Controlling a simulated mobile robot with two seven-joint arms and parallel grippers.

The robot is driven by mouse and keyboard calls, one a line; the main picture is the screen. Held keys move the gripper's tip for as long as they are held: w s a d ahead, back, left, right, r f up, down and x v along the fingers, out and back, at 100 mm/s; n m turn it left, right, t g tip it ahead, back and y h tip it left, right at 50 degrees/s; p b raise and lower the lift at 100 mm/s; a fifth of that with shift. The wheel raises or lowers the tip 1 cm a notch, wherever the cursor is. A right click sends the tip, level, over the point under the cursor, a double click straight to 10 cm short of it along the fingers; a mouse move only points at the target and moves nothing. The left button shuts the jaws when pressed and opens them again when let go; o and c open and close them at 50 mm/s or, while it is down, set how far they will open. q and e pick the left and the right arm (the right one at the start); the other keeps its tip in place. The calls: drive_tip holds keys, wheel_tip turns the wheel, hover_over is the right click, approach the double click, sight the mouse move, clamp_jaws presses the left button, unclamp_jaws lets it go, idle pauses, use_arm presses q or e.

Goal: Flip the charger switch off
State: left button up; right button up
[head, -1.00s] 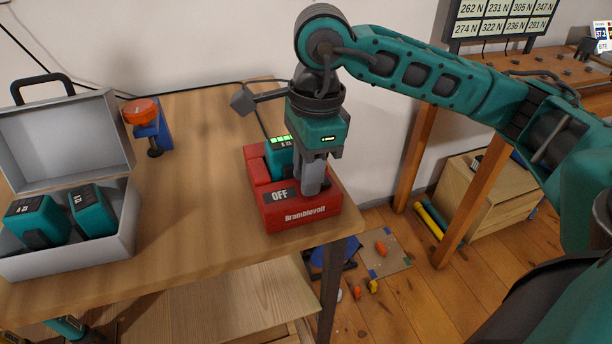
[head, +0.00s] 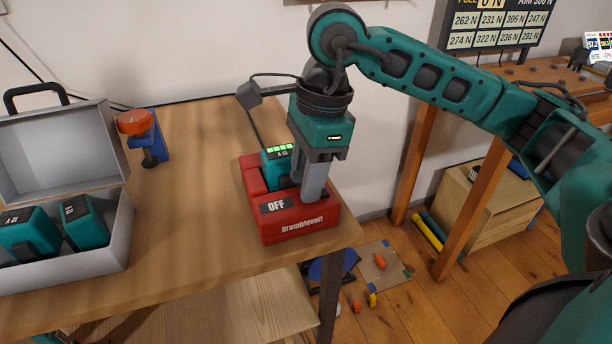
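The red charger (head: 300,228) sits near the right front corner of the wooden table, with "OFF" on its dark label (head: 276,206). A teal battery (head: 275,166) with lit green bars stands in the charger. My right gripper (head: 315,196) points down over the charger's right part, its grey fingers at or very near the top surface. The fingers look close together, but their gap does not show. They hide the switch, so its position cannot be seen. My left gripper is not in view.
An open grey case (head: 118,235) with two teal batteries (head: 84,222) stands at the table's left. An orange and blue clamp-like item (head: 142,135) is at the back. The table (head: 195,220) is clear between case and charger. A black cable runs behind the charger.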

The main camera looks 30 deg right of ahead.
wheel_tip(320, 180, up, 12)
drive_tip(key=d+p, duration=0.2)
drive_tip(key=shift+s+p, duration=0.25)
drive_tip(key=shift+p, duration=0.05)
drive_tip(key=shift+f, duration=0.1)
